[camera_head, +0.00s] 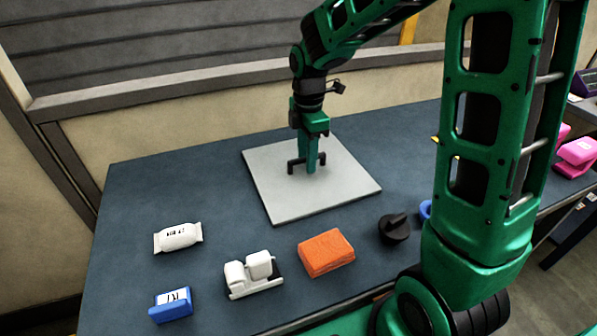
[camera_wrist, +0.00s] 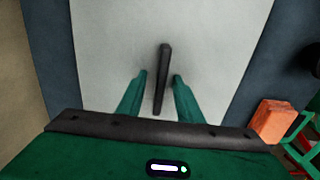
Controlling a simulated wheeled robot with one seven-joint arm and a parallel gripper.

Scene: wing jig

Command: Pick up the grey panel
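The grey panel (camera_head: 277,195) is a flat, light square sheet lying on the blue-grey table. A black bar handle (camera_head: 293,167) stands up from the middle of the panel. In the wrist view the panel (camera_wrist: 100,45) fills most of the picture and the handle (camera_wrist: 162,72) runs lengthwise through the centre. My gripper (camera_head: 310,168) is down over the panel at the handle. In the wrist view my gripper (camera_wrist: 159,79) has one green finger on each side of the handle, with visible gaps. It is open, and the lower end of the handle is close to the gripper body.
On the table (camera_head: 130,200) in front of the panel are a white packet (camera_head: 178,237), a blue box (camera_head: 171,305), a white double-roll item (camera_head: 252,273), an orange block (camera_head: 326,253) and a black knob-like part (camera_head: 394,229). Pink items (camera_head: 577,152) are at far right. A wall stands behind.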

